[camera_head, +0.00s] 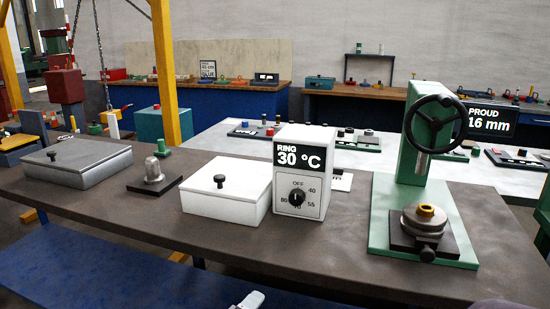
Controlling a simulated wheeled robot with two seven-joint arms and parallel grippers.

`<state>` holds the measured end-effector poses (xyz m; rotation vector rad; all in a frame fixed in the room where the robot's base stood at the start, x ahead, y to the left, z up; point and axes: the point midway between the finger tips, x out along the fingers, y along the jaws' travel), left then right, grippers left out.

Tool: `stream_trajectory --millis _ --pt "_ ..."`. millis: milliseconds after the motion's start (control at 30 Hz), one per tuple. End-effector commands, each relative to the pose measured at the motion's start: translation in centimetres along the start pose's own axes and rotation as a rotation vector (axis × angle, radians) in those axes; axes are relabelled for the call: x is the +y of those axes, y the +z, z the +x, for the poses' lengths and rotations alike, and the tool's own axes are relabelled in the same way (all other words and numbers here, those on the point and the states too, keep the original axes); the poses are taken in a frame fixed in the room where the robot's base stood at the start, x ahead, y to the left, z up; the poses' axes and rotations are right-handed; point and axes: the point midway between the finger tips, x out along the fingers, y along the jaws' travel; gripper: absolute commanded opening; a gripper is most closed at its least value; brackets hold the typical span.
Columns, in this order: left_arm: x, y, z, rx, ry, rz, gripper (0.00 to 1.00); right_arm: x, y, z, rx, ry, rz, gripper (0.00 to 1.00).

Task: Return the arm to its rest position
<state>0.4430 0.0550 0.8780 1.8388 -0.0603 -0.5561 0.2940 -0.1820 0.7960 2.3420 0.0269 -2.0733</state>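A small pale grey piece (250,300), which looks like part of one of my arms, shows at the bottom edge, in front of the bench. Its fingertips cannot be made out, and I cannot tell which arm it belongs to. No gripper is seen touching anything on the bench. The green press (412,150) with a black handwheel (436,123) stands at the right of the brown bench (330,255). A metal ring part with a brass centre (425,215) sits on the dark block at its base. A white heater box (302,170) reads "RING 30 °C", its knob pointing near OFF.
A white lidded box (228,190) stands left of the heater. A grey lidded box (78,162) and a metal plug on a dark plate (154,178) are further left. A screen (488,121) behind the press reads "PROUD" and "16 mm". The bench's front strip is clear.

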Motion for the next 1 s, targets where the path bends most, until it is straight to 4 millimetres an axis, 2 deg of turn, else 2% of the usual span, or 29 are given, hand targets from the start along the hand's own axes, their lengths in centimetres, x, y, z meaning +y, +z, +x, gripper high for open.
stream_trajectory --millis 167,267,367,433,500,567,600,633,700,1000 --pt "-5.4 0.2 -1.6 -0.110 -0.288 0.386 0.70 0.0 0.0 0.0 0.000 0.000 0.000 0.70" --pt "-8.7 0.1 -3.8 -0.242 -0.461 0.618 0.70 0.0 0.0 0.0 0.000 0.000 0.000 0.70" --pt "-11.8 -0.2 -7.1 -0.438 -0.624 0.831 0.70 0.0 0.0 0.0 0.000 0.000 0.000 0.70" --pt "-13.7 -0.6 -10.0 -0.607 -0.720 0.946 0.70 0.0 0.0 0.0 0.000 0.000 0.000 0.70" --pt "-14.9 -1.1 -13.1 -0.768 -0.796 1.002 0.70 0.0 0.0 0.0 0.000 0.000 0.000 0.70" --pt "-15.4 -2.0 -14.7 -0.814 -0.846 0.964 0.70 0.0 0.0 0.0 0.000 0.000 0.000 0.70" --pt "-15.2 -3.5 -14.5 -0.768 -0.859 0.925 0.70 0.0 0.0 0.0 0.000 0.000 0.000 0.70" --pt "-14.0 -4.2 -15.2 -0.761 -0.870 0.906 0.70 0.0 -0.1 -1.6 -0.002 0.000 0.000 0.70" --pt "-10.7 -4.7 -16.4 -0.767 -0.865 0.916 0.70 0.0 -0.6 -5.1 0.000 0.000 0.000 0.70" --pt "-0.8 -7.2 -20.0 -0.764 -0.863 0.917 0.70 0.0 -1.9 -15.9 0.000 0.000 0.000 0.70"
